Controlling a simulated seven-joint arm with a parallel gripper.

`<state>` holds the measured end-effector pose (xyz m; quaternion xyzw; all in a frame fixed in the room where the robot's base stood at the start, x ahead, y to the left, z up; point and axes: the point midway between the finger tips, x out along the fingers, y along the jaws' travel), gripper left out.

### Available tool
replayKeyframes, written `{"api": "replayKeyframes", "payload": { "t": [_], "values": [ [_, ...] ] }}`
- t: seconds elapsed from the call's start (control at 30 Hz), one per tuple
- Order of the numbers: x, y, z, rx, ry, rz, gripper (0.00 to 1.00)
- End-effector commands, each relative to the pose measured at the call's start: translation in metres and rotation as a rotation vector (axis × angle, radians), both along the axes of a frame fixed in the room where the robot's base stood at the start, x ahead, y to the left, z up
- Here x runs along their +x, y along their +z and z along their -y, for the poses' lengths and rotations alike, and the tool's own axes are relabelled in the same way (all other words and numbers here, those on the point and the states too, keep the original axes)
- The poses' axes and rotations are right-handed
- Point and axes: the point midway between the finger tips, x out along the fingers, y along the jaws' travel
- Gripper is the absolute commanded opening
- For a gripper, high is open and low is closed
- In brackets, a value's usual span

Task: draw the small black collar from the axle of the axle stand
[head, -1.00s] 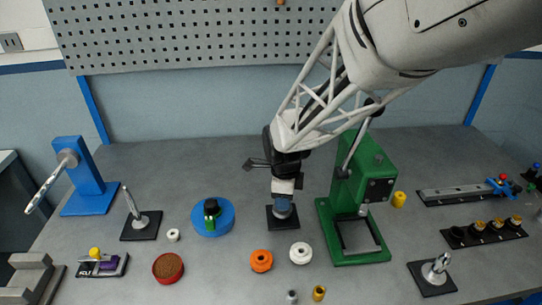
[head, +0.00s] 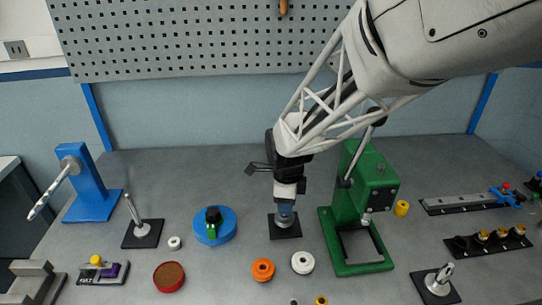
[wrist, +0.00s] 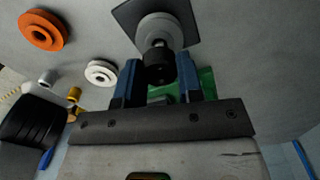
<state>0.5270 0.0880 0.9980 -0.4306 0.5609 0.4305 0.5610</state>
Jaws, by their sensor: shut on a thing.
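The axle stand is a black square plate (head: 291,232) with a grey round foot, near the middle of the bench. My gripper (head: 285,208) points down over it, its blue fingers just above the foot. In the wrist view, the small black collar (wrist: 159,68) sits between the fingertips (wrist: 158,80), and they are shut on it. The stand's pale disc (wrist: 160,28) and black plate (wrist: 190,12) lie beyond the collar, with a short piece of axle showing between. I cannot tell how much axle is still inside the collar. The fingers hide the collar in the head view.
A green press (head: 334,243) stands close on the right. A white pulley (head: 302,262) and an orange pulley (head: 263,269) lie in front. A blue disc (head: 229,228) with a black-and-green piece is to the left. The bench behind the stand is clear.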

Motion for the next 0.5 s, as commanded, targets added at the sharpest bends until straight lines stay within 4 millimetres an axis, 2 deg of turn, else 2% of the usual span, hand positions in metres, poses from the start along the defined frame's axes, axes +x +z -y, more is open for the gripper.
{"api": "replayKeyframes", "payload": {
  "t": [0.5],
  "values": [
    [0.0000, 0.0076, 0.0000, 0.000, 0.000, 0.000, 0.12]
  ]
}}
